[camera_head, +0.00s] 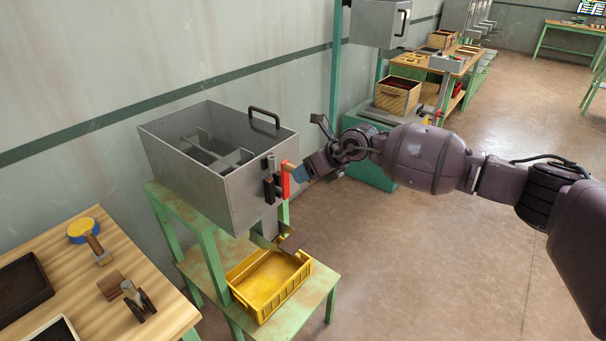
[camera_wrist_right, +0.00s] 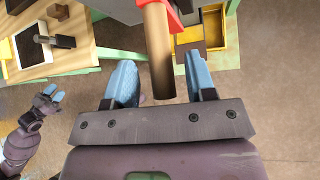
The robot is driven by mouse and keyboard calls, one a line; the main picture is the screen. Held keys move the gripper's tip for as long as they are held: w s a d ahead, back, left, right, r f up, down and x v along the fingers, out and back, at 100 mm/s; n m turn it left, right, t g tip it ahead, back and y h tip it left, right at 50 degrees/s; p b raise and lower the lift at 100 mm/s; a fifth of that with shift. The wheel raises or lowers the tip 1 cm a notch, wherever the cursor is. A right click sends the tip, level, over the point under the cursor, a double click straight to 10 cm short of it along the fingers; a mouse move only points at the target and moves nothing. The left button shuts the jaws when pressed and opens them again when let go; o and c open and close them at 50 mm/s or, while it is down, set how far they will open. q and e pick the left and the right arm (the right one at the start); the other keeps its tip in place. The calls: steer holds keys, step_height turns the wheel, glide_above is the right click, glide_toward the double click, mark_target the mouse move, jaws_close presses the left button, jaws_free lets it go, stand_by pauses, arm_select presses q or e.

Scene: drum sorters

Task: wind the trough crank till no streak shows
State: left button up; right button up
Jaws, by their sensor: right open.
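The grey metal trough (camera_head: 243,190) stands on a green frame against the wall, open at the top. Dark patches show inside behind bars; I cannot tell whether they are a streak. The crank's red arm (camera_head: 285,184) is on its right end, with a wooden handle (camera_wrist_right: 158,55) sticking out. My right gripper (camera_wrist_right: 159,85) is open, its blue fingers on either side of the handle with gaps visible. In the head view, the right gripper (camera_head: 299,173) is at the crank. My left gripper (camera_wrist_right: 52,95) shows small in the right wrist view; its opening is unclear.
A yellow crate (camera_head: 267,310) sits on the lower shelf under a chute (camera_head: 292,243). The floor to the right is open. Another bench stands farther back.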

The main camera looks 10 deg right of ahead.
steer(key=v, duration=0.8)
steer(key=shift+s+d+r, duration=0.15)
steer(key=shift+d+r, duration=0.05)
steer(key=shift+r, duration=0.05)
